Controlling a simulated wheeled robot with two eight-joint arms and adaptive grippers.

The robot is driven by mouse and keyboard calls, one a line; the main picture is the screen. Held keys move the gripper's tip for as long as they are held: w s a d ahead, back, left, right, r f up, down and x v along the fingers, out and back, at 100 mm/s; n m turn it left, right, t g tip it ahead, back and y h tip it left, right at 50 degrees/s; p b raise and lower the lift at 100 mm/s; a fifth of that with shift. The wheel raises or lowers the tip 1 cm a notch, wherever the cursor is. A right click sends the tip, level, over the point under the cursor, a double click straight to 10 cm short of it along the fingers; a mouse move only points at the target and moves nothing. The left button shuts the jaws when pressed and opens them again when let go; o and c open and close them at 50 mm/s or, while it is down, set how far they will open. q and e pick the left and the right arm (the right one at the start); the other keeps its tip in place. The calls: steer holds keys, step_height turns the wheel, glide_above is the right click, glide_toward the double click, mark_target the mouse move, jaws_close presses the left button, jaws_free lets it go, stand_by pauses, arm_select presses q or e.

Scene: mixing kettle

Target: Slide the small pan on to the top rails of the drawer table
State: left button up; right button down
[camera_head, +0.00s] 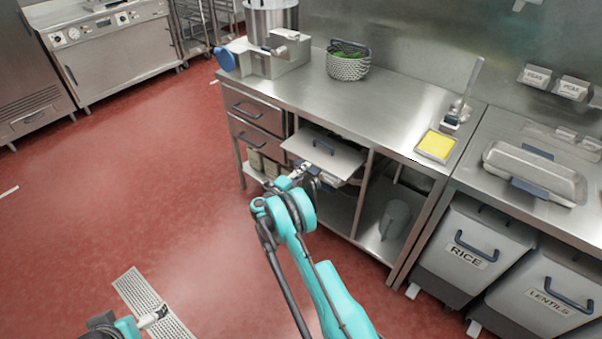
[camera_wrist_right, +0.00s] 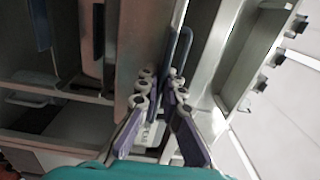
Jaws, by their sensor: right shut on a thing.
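The small pan (camera_head: 325,153) is a steel pan with a flat lid and a dark handle on top. It lies part way in the open top bay of the drawer table (camera_head: 400,120), right of the drawers, with its front jutting out. My right gripper (camera_head: 303,172) is at the pan's front edge and shut on it; the arm partly hides the grip. In the right wrist view my gripper's fingers (camera_wrist_right: 160,104) are close to the pan's steel face and its blue handle (camera_wrist_right: 182,50). The top rails are hidden. My left gripper (camera_head: 152,317) is low at the left, small, its jaws unclear.
On the tabletop stand a machine (camera_head: 268,58), a basket with greens (camera_head: 348,64) and a yellow-topped scale (camera_head: 436,146). A grey object (camera_head: 395,218) stands on the lower shelf. Rice (camera_head: 468,252) and lentils bins are at the right.

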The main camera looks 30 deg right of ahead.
steer(key=shift+x, duration=1.5)
